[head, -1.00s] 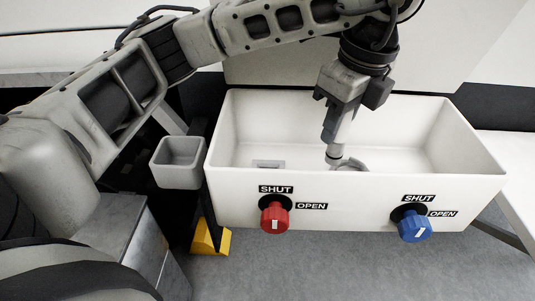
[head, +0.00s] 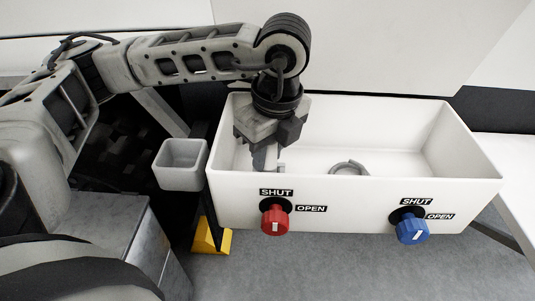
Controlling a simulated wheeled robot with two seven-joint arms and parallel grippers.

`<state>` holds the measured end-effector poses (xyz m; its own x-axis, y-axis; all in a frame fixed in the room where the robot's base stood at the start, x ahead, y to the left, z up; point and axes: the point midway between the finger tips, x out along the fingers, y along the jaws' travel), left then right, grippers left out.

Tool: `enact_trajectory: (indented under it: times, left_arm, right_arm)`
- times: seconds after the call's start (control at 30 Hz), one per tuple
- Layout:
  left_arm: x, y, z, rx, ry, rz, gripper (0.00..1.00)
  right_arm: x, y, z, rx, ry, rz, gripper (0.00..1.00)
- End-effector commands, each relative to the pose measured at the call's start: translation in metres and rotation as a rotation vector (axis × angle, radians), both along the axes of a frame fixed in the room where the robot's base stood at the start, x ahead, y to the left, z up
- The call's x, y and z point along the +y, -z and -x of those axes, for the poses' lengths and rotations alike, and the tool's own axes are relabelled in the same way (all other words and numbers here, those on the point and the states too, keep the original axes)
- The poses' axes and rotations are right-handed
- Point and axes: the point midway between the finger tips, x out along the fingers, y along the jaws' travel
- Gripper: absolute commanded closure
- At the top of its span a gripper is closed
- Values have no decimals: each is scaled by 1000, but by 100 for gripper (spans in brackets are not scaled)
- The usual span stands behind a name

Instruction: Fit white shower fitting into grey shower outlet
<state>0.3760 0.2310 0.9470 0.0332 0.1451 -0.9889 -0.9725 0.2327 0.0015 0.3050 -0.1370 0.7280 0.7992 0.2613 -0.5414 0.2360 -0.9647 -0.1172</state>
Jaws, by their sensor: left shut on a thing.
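My left gripper (head: 266,166) points down inside the left part of the white basin (head: 350,205), low near its floor. It is shut on a small pale thing, which I take for the white shower fitting; gripper and basin wall hide most of it. A grey ring (head: 350,168), which looks like the grey shower outlet, lies on the basin floor to the right, apart from the gripper. Its lower part is hidden by the front wall. My right gripper is not in view.
A red knob (head: 274,219) and a blue knob (head: 411,229) stick out of the basin's front, with SHUT and OPEN labels. A small grey bin (head: 181,165) stands left of the basin. The basin's right half is free.

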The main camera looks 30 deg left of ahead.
Motion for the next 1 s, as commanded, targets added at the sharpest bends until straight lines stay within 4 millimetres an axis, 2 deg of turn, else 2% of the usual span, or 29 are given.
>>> enact_trajectory:
  times: [0.1,0.43,0.47,0.53,0.83,0.9,1.0]
  left_arm:
    - [0,12,0,1,1,0,100]
    - [0,17,0,-1,0,0,100]
    - [0,16,0,-1,0,0,73]
    - [0,15,0,0,0,0,54]
    - [0,13,0,-1,0,0,54]
    - [0,9,0,-1,0,-1,54]
    - [-2,-1,-1,-6,0,0,54]
  right_arm:
    - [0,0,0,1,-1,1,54]
    - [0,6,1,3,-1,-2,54]
    - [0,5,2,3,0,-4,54]
    - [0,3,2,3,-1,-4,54]
    - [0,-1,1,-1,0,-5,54]
    - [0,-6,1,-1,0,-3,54]
    - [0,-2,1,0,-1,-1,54]
